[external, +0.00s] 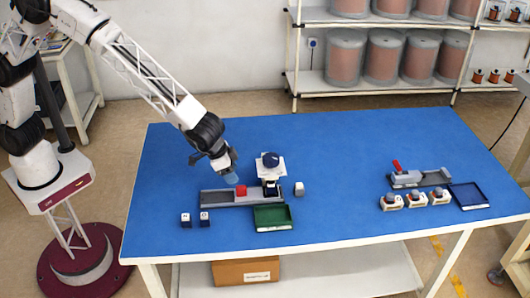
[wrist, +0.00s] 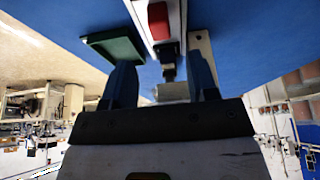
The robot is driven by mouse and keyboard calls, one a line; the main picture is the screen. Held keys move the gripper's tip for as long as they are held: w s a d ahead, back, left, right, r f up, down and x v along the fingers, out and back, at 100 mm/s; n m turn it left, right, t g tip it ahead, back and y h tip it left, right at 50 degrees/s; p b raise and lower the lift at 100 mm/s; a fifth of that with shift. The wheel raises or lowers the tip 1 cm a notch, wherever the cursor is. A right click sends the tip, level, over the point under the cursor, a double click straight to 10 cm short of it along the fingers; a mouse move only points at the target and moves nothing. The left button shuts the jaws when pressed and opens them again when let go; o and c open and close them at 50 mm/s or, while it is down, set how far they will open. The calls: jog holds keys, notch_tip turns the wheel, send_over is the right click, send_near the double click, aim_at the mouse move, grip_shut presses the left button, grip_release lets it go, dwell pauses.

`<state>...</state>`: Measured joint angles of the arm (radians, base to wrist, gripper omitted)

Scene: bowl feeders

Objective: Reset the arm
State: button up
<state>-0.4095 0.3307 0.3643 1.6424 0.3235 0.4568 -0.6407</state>
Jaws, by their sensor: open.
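My arm reaches in from the left over the blue table (external: 330,150). My gripper (external: 232,178) is above the left feeder station, pointing down and tilted. In the wrist view my gripper (wrist: 162,78) has its two fingers wide apart, with nothing held between them. Below it is a grey rail (external: 218,197) with a red block (external: 241,190), which also shows in the wrist view (wrist: 158,20). A white and dark-blue feeder unit (external: 270,165) stands just right of the gripper. Whether the gripper touches anything is hard to tell.
A green tray (external: 272,217) lies in front of the rail. Small white and dark blocks (external: 186,220) sit front left, and another block (external: 299,188) sits right. A second station (external: 420,178) with a blue tray (external: 468,195) is far right. The table's middle is clear.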

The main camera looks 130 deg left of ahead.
jog(key=s+d+r+m+h, duration=0.1)
jog(key=s+d+r+m, duration=0.3)
jog(key=s+d+r, duration=1.8)
jog(key=s+d+m, duration=0.1)
jog(key=s+d, duration=0.4)
jog(key=s, duration=0.5)
jog(key=s+d+m+h, duration=0.1)
jog(key=s+d+m, duration=0.1)
jog(key=s+d, duration=0.4)
jog(key=s+d+m+h, duration=0.1)
jog(key=s+d, duration=0.5)
jog(key=s, duration=0.9)
jog(key=shift+r+m+g, duration=0.3)
jog(key=shift+r+m, duration=0.15)
jog(key=shift+m, duration=0.15)
